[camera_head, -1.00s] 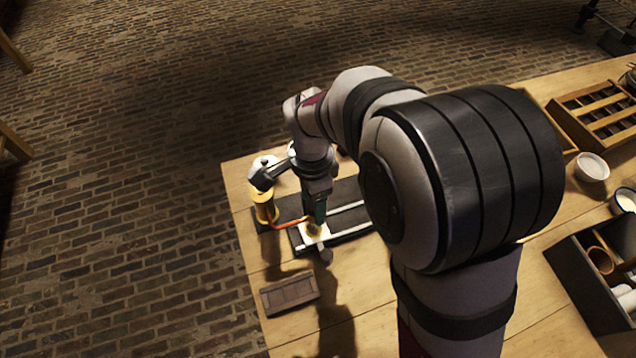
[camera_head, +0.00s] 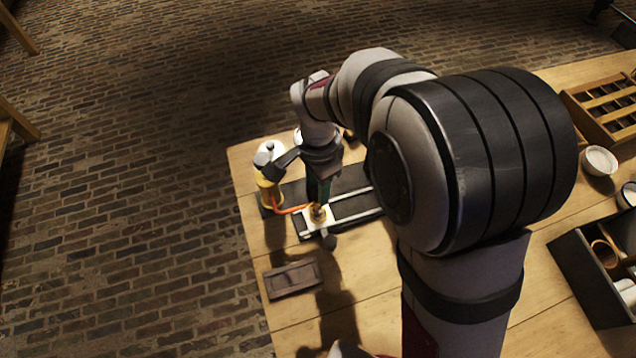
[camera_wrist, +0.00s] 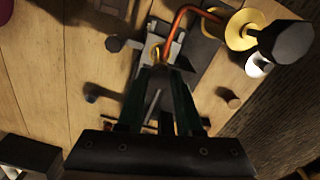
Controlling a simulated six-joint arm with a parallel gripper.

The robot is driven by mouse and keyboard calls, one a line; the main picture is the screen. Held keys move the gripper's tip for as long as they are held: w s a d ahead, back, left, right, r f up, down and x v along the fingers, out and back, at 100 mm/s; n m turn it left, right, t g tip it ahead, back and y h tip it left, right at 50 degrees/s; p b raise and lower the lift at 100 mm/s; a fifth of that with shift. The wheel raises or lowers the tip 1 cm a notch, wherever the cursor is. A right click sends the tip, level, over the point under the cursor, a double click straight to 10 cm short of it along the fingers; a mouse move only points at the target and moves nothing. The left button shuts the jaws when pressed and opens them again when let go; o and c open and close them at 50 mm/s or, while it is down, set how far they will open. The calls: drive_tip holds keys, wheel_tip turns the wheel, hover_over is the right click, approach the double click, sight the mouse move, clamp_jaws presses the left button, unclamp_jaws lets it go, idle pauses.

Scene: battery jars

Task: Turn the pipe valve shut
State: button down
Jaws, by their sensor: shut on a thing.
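The pipe valve is a small brass fitting (camera_head: 318,214) on a pale plate on the bench, at the end of an orange-copper pipe (camera_head: 292,210). The pipe also shows in the wrist view (camera_wrist: 186,18). The pipe runs to a brass cylinder (camera_head: 269,192) with a pale top. My gripper (camera_head: 318,203) points down onto the valve. In the wrist view my gripper (camera_wrist: 164,72) has its fingers close together at the valve, shut on its handle. The fingers hide most of the handle, so its angle cannot be told.
A dark base with pale rails (camera_head: 352,205) lies beside the valve. A small brown tray (camera_head: 292,280) lies in front. A wooden rack (camera_head: 606,110), a white bowl (camera_head: 600,161) and a dark divided box (camera_head: 582,275) stand at right. Bare bench lies around the small tray.

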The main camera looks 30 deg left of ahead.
drive_tip(key=n, duration=1.2)
drive_tip(key=shift+n, duration=0.4)
idle(0.4)
drive_tip(key=c, duration=0.6)
unclamp_jaws()
wheel_tip(320, 180, up, 16)
drive_tip(key=shift+f, duration=0.1)
drive_tip(key=shift+d, duration=0.1)
